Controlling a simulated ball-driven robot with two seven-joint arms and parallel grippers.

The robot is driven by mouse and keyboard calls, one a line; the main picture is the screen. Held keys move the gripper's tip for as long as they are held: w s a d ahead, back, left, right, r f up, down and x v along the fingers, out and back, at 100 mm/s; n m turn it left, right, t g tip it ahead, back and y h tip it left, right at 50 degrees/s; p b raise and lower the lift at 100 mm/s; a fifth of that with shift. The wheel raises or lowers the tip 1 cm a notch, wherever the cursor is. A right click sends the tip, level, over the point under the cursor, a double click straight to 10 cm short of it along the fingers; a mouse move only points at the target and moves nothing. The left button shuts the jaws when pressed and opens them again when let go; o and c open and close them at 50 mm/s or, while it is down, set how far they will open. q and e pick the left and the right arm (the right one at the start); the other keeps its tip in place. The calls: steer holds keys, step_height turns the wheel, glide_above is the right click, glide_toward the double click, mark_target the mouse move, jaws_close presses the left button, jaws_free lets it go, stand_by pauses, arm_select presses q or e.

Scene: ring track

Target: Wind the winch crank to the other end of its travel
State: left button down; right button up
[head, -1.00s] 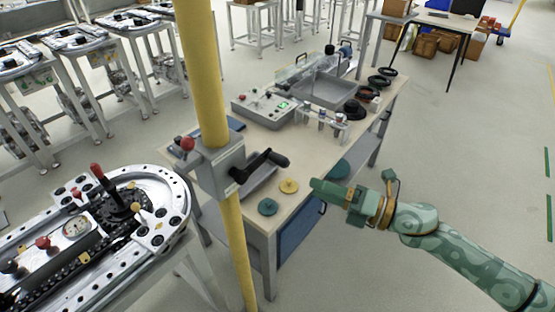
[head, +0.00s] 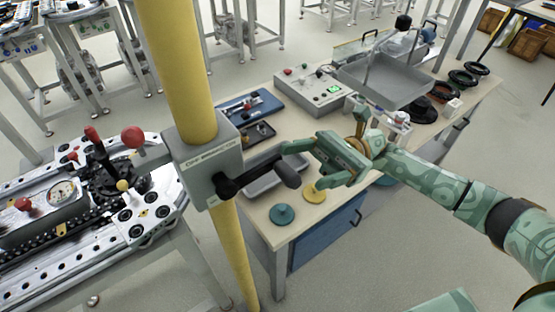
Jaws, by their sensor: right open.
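The winch is a grey box (head: 206,160) fixed to a yellow pole (head: 178,60). Its black crank (head: 250,181) sticks out to the right from the box's front and ends in a thick, rounded dark handle (head: 287,173). My right gripper (head: 304,163) is open and empty. Its fingers point left toward the crank, just right of and above the handle; I cannot tell whether they touch it. A red ball knob (head: 133,137) on a lever stands at the box's left side. My left gripper is out of view.
Behind the winch is a workbench (head: 325,215) with a control box (head: 309,91), a grey tray (head: 383,82), a green disc (head: 282,214) and a yellow disc (head: 314,192). A ring track table (head: 160,222) stands at left.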

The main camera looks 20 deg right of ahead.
mark_target(283, 173)
steer(key=p+x, duration=0.2)
steer(key=x, duration=0.4)
steer(key=shift+s+a+r, duration=0.1)
steer(key=shift+a+r, duration=0.05)
steer(key=shift+r, duration=0.1)
steer(key=shift+s+a+p, duration=0.15)
steer(key=shift+a+p, duration=0.2)
steer(key=shift+a, duration=0.15)
steer(key=c, duration=1.2)
